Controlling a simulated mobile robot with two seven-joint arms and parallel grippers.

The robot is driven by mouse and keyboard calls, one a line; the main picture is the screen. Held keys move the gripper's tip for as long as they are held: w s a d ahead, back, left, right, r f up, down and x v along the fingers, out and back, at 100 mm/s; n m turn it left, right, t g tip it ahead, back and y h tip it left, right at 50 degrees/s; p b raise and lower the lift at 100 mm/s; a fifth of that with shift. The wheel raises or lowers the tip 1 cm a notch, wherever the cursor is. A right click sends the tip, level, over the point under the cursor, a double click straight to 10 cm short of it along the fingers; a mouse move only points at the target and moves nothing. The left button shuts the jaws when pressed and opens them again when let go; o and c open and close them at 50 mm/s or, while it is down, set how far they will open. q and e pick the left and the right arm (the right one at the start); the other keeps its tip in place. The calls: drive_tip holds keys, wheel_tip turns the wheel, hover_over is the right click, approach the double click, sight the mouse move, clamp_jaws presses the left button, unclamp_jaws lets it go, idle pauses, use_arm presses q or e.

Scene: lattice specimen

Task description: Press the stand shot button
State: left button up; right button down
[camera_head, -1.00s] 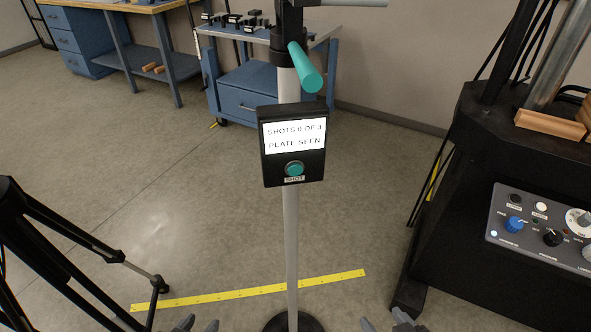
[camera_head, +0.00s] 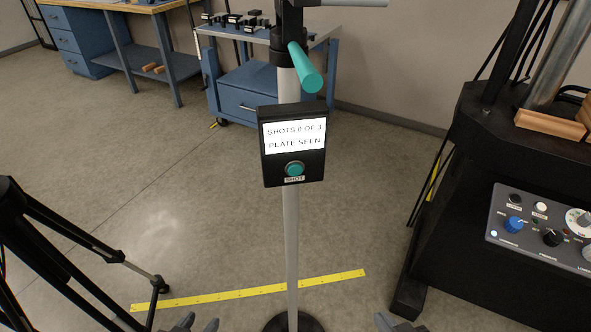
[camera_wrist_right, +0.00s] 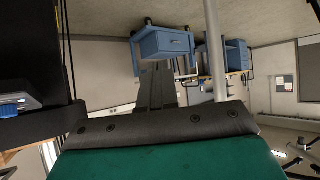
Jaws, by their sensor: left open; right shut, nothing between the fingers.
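The shot button (camera_head: 295,169) is a round teal button on a black box (camera_head: 266,165), above a label reading SHOT. The box is mounted on a thin grey stand pole (camera_head: 291,230). Its white screen (camera_head: 294,136) reads SHOTS 0 OF 3, PLATE SEEN. My left gripper (camera_head: 197,323) is open at the bottom edge, left of the pole and well below the button. My right gripper (camera_head: 398,324) is at the bottom edge, right of the pole; only its tip shows. In the right wrist view its fingers (camera_wrist_right: 158,88) are shut and empty. Both are apart from the button.
A teal handle (camera_head: 305,68) juts from the stand above the box. A black machine with a control panel (camera_head: 540,232) stands at right. A black tripod leg (camera_head: 60,250) is at left. A blue cart (camera_head: 245,98) stands behind.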

use_arm(q)
drive_tip(key=shift+s+f, duration=0.1)
drive_tip(key=shift+s, duration=0.05)
idle(0.6)
use_arm(e)
drive_tip(key=shift+w, duration=0.1)
